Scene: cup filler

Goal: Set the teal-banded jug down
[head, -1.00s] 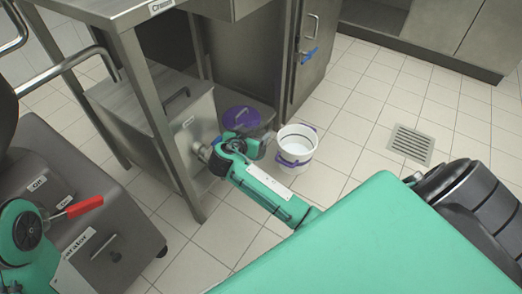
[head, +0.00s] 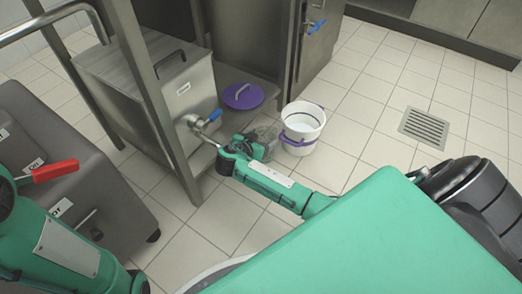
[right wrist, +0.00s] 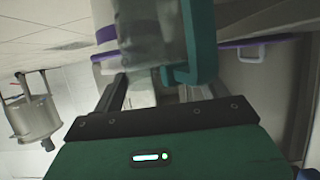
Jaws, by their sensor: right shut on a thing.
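The jug shows in the head view as a clear, greyish vessel (head: 266,137), partly hidden by my right gripper (head: 250,147). In the right wrist view its clear body (right wrist: 148,35) and teal handle (right wrist: 206,45) are close in front of the fingers (right wrist: 140,85). My right gripper is shut on the jug and holds it left of the white bucket (head: 303,128). I cannot tell whether the jug's base touches anything, or whether it holds liquid. My left arm (head: 70,245) enters at lower left; its gripper is out of view.
A steel tank (head: 175,95) with a blue-handled tap (head: 207,120) stands just left of the jug. A purple lid (head: 243,96) lies behind it. A floor drain (head: 424,128) is at right, with clear tiles around it. A grey cart (head: 90,170) stands at left.

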